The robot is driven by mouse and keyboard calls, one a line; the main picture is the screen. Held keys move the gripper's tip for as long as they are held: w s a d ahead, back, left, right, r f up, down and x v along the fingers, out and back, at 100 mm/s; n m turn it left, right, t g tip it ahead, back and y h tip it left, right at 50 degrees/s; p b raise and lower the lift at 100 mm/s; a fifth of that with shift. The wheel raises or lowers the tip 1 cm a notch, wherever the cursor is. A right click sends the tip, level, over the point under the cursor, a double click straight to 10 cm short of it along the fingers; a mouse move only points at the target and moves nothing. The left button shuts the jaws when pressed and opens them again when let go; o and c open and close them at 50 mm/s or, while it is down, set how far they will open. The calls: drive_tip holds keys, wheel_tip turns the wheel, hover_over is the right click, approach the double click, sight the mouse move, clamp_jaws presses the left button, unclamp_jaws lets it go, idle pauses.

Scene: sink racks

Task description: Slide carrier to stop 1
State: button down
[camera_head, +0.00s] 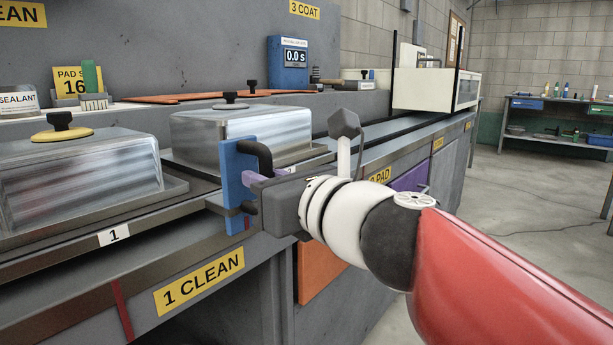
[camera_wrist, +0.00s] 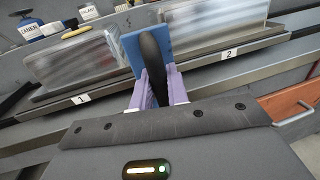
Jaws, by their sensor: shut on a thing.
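The carrier shows as an upright blue plate (camera_head: 232,172) with a black bar handle, at the front rail between the two metal tanks. My gripper (camera_head: 262,180) is shut on the handle, its purple fingers partly hidden. In the wrist view the blue plate (camera_wrist: 131,52) stands beyond the black handle (camera_wrist: 151,62), with the purple fingers of my gripper (camera_wrist: 160,86) on either side of it. The stop 1 label (camera_head: 113,235) is on the rail to the left of the carrier; it also shows in the wrist view (camera_wrist: 82,99). The stop 2 label (camera_wrist: 228,54) is to the right.
A left tank (camera_head: 90,180) with a yellow-lidded knob and a second metal tank (camera_head: 235,135) stand behind the rail (camera_head: 60,262). A "1 CLEAN" sign (camera_head: 199,281) marks the front. A blue timer (camera_head: 288,62) reads 0.0 s. The rail's front is clear leftward.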

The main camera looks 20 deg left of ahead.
idle(0.3)
drive_tip(key=c, duration=1.5)
unclamp_jaws()
drive_tip(key=shift+o, duration=0.2)
drive_tip(key=v, duration=0.7)
drive_tip(key=shift+s+d+p, duration=0.25)
drive_tip(key=shift+d+p, duration=0.05)
drive_tip(key=shift+p, duration=0.1)
